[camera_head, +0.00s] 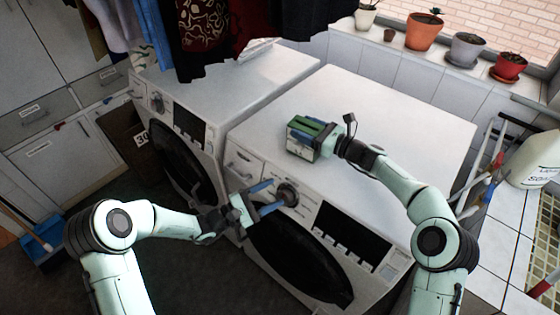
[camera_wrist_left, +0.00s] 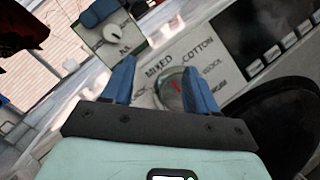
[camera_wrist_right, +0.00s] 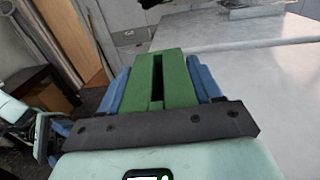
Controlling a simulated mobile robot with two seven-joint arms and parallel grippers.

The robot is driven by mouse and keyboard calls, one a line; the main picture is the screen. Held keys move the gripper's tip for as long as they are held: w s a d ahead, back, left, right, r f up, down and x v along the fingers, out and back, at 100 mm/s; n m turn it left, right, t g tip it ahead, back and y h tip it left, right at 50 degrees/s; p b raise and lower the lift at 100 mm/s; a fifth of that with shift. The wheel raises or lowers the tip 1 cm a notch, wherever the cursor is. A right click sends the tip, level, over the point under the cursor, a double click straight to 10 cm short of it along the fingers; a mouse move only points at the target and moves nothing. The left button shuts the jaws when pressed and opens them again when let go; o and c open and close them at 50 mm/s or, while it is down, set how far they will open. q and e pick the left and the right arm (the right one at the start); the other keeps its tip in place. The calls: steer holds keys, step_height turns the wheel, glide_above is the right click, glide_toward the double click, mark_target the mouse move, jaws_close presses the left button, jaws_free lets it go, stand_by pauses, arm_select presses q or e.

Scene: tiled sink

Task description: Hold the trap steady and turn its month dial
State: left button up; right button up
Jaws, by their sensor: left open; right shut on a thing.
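The trap (camera_head: 300,146) is a green-topped box with a pale front, at the front edge of the right washing machine's top. My right gripper (camera_head: 327,138) is shut on it; its fingers press both sides of the green part (camera_wrist_right: 175,68) in the right wrist view. I cannot tell whether the trap rests on the machine. Its month dial (camera_wrist_left: 117,34), a small white knob on the pale face, shows in the left wrist view. My left gripper (camera_head: 267,197) is open in front of the washer's own knob (camera_head: 288,194), below the trap; that knob (camera_wrist_left: 172,92) appears between its fingers.
The right washing machine's top (camera_head: 400,110) is mostly clear. Another washer (camera_head: 220,80) stands to the left, with clothes (camera_head: 215,30) hanging above it. Potted plants (camera_head: 424,30) line the sill. A white jug (camera_head: 533,160) stands at the right.

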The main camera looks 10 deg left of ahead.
mark_target(295, 149)
arm_select(q)
steer(key=s+d+f+m+g+y, duration=0.2)
steer(key=s+d+f+m+g, duration=0.15)
steer(key=s+f+g, duration=0.2)
steer(key=s+a+f+m+g+y, duration=0.3)
steer(key=a+f+m+y, duration=0.2)
steer(key=a+f+y, duration=0.3)
steer(key=w+a+r+m+t+y, duration=0.3)
steer(key=w+r+m+t, duration=0.35)
steer(key=w+t, duration=0.2)
steer(key=d+r+m+t+h, duration=0.5)
steer(key=d+r+h, duration=0.15)
steer(key=r, duration=0.75)
steer(key=shift+n, duration=0.3)
steer(key=x, duration=1.2)
steer(key=shift+d+f, duration=0.2)
steer(key=shift+f, duration=0.05)
